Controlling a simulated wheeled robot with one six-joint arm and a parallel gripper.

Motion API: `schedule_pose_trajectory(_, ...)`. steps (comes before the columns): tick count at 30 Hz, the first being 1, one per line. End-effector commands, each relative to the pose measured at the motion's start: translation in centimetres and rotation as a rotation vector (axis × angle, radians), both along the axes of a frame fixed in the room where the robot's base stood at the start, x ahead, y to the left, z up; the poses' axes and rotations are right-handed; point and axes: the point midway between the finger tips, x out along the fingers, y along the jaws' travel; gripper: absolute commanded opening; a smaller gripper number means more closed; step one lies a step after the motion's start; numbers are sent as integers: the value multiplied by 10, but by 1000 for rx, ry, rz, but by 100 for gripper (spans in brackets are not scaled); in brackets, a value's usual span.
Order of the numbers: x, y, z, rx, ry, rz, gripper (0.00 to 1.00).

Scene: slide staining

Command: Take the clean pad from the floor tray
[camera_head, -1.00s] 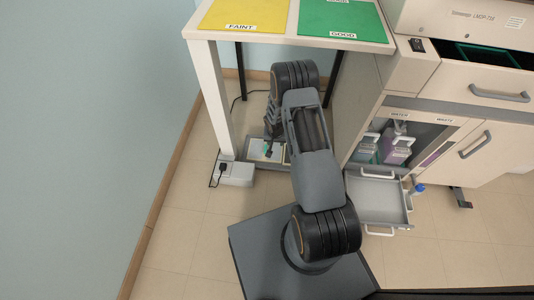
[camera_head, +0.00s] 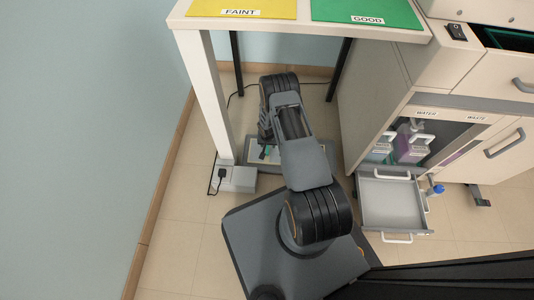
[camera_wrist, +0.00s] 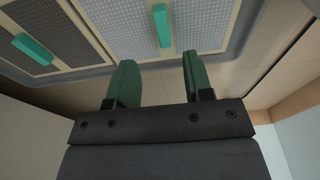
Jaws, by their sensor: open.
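The floor tray (camera_wrist: 85,70) fills the top of the wrist view, and part of it shows under the table in the head view (camera_head: 252,157). It holds a lighter grey pad (camera_wrist: 200,22) with a green grip bar (camera_wrist: 162,26), which looks like the clean pad. A darker pad (camera_wrist: 60,22) with its own green bar (camera_wrist: 33,49) lies to its left. My gripper (camera_wrist: 158,78) is open and empty, its green fingers apart from the bars. The lighter pad's bar lies beyond the fingertips, between their lines. In the head view my arm mostly hides my gripper.
The tabletop with yellow (camera_head: 240,8) and green mats overhangs the tray.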

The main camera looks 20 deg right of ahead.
Motion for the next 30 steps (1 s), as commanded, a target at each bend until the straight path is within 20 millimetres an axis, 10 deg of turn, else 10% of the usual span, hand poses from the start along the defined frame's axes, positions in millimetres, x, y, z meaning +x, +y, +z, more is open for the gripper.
schedule_pose_trajectory(30, 12, 1, -71, 0, 0, 4, 47)
